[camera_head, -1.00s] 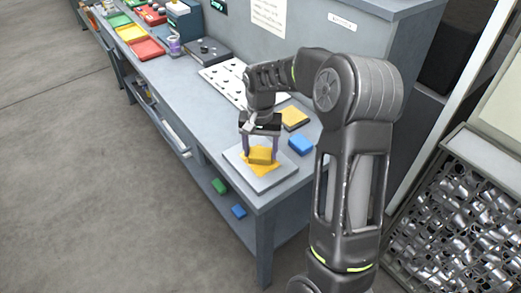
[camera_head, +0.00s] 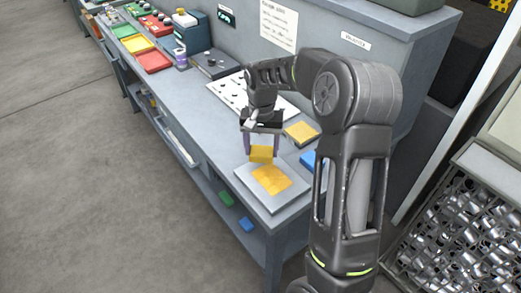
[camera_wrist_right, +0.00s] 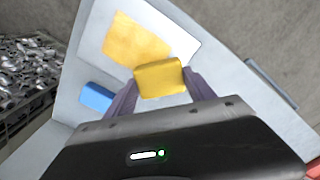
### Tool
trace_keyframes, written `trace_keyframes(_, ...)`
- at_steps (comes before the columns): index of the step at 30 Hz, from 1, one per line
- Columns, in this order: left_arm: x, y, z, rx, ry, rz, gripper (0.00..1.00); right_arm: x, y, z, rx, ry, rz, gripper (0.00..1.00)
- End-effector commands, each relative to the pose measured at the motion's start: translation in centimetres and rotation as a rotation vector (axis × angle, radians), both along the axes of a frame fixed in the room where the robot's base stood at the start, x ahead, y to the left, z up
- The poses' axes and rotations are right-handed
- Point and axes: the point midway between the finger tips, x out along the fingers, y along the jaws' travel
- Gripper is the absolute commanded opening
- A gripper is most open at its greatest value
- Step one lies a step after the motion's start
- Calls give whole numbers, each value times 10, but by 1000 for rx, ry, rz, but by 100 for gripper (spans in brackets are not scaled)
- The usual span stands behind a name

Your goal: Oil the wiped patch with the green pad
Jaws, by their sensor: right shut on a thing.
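My right gripper (camera_head: 262,146) is shut on a yellow pad (camera_head: 261,155), raised over the far left edge of a light plate (camera_head: 275,204) on the bench. The plate carries a yellow-orange patch (camera_head: 270,180). In the right wrist view, the yellow pad (camera_wrist_right: 160,78) sits between the fingers, with the patch (camera_wrist_right: 137,40) on the plate (camera_wrist_right: 183,45) beyond it. A green pad (camera_head: 227,198) lies on the lower shelf, away from the gripper. My left gripper is out of view.
A blue block (camera_head: 308,159) lies beside the plate, partly hidden by my arm; a yellow-topped flat piece (camera_head: 301,132) lies behind. A blue block (camera_head: 246,224) is on the lower shelf. A perforated white board (camera_head: 225,90) and coloured trays (camera_head: 152,62) stand farther along the bench.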

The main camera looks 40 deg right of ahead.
Motion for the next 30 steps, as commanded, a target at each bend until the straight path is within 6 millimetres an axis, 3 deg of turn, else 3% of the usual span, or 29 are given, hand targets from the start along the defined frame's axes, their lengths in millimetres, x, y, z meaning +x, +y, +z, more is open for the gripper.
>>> trace_keyframes(12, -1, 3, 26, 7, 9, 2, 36, -1, -4, 39, 0, 0, 3, 30)
trace_keyframes(30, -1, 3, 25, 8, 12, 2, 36, 2, 2, 41, 1, -4, 17, 30)
